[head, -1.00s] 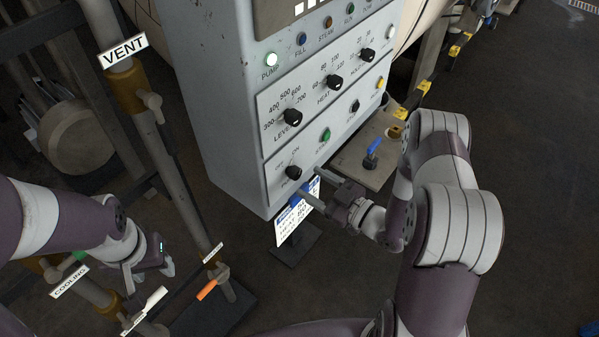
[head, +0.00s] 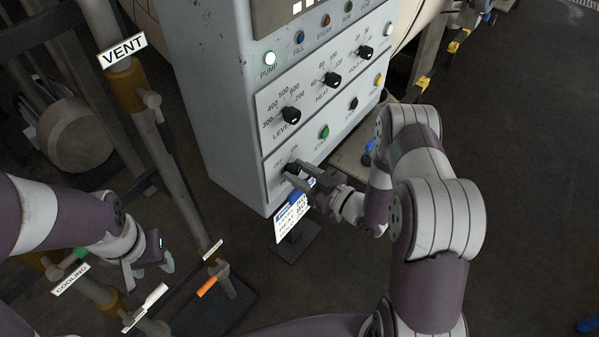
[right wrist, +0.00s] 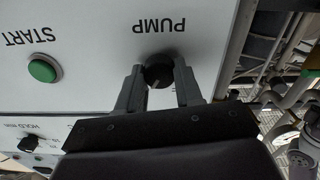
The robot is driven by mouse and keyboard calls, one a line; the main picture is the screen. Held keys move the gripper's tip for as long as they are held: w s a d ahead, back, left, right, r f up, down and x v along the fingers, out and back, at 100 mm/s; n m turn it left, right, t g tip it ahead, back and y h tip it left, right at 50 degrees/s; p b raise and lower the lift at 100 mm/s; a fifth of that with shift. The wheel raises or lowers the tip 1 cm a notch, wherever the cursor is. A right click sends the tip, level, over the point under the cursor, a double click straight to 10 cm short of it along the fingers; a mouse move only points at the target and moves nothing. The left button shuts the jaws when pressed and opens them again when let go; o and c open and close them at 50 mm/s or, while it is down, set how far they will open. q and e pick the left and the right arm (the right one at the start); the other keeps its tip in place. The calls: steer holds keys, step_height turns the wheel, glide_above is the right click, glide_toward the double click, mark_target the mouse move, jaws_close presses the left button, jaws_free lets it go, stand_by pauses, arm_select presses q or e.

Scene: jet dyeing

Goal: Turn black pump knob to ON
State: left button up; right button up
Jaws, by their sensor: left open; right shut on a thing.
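The black pump knob (head: 292,167) is at the lower left of the grey control panel (head: 215,110), below the OFF and ON marks. In the right wrist view the knob (right wrist: 158,72) shows upside down by the word PUMP, between the two fingers. My right gripper (head: 299,173) is shut on the knob, one finger on each side. The fingers partly cover it in the head view, and I cannot tell which mark it points to. My left gripper (head: 150,276) is open and empty at the lower left, away from the panel.
The panel has other knobs, level (head: 291,115) and heat (head: 332,80), and a green start button (head: 324,131). The white pump lamp (head: 269,58) looks bright. A card on a stand (head: 290,222) is below my right gripper. Pipes with a VENT sign (head: 123,49) stand left.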

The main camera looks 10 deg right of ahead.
steer(key=shift+m, duration=0.4)
steer(key=o, duration=1)
steer(key=shift+o, duration=0.2)
steer(key=b+v, duration=0.2)
steer(key=v, duration=1)
steer(key=shift+s+d, duration=0.25)
steer(key=shift+s, duration=0.05)
